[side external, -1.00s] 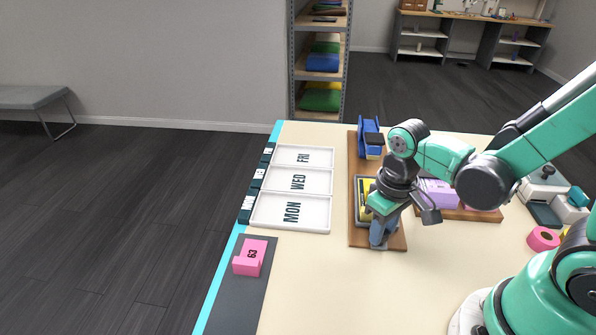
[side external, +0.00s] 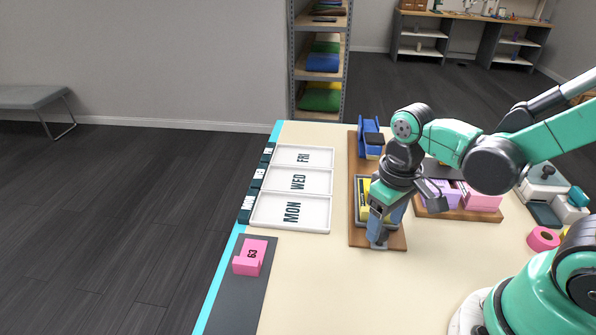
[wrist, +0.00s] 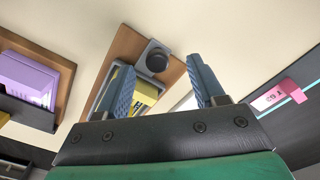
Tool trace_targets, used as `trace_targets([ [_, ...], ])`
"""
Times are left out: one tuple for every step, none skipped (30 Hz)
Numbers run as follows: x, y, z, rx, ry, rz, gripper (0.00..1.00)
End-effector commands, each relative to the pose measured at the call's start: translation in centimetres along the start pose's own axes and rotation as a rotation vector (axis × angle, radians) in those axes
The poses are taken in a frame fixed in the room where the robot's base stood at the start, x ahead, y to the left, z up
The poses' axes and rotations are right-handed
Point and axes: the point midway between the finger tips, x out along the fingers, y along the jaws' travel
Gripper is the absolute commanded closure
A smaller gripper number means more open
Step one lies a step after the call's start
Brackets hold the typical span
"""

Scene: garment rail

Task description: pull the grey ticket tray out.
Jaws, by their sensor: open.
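The grey ticket tray (side external: 357,205) holds yellow tickets (side external: 363,198) and sits on a wooden board (side external: 397,242) on the table. In the wrist view, its grey front with a dark round knob (wrist: 157,58) lies beyond and between my fingers, and yellow tickets (wrist: 146,92) show behind the left finger. My gripper (side external: 377,240) is over the near end of the board and hides part of the tray. In the wrist view my gripper (wrist: 160,65) is open, with its two blue fingers apart and nothing between them. I cannot tell whether a finger touches the knob.
White trays (side external: 290,212) marked MON, WED and FRI lie left of the board. A pink block (side external: 248,260) marked 63 sits on a dark strip at the left edge. Purple and pink stacks (side external: 480,200) stand right. The table's front is clear.

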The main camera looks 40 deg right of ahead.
Motion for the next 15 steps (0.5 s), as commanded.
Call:
trace_targets([
  [-0.5, 0.0, 0.1, 0.000, 0.000, 0.000, 0.38],
  [-0.9, 0.0, 0.1, 0.000, 0.000, 0.000, 0.38],
  [-1.3, 0.0, 0.1, 0.000, -0.001, 0.000, 0.38],
  [-1.6, 0.0, 0.0, 0.000, -0.001, -0.001, 0.38],
  [-1.8, 0.0, 0.0, -0.001, -0.001, -0.001, 0.38],
  [-2.2, 0.0, 0.0, -0.001, -0.001, -0.001, 0.38],
  [-2.4, 0.0, 0.1, -0.001, -0.001, -0.001, 0.38],
  [-2.6, 0.0, 0.1, -0.001, -0.001, -0.001, 0.38],
  [-2.8, 0.0, 0.1, -0.001, -0.001, -0.001, 0.38],
  [-3.0, 0.0, 0.1, -0.001, -0.001, -0.001, 0.38],
  [-3.1, 0.0, 0.1, -0.001, -0.001, -0.001, 0.38],
  [-3.2, 0.0, 0.1, -0.001, -0.001, -0.001, 0.38],
  [-3.3, 0.0, 0.1, -0.001, -0.001, -0.001, 0.38],
  [-3.4, 0.0, 0.1, -0.001, -0.001, -0.001, 0.38],
  [-3.4, 0.0, 0.1, -0.001, -0.001, -0.001, 0.38],
])
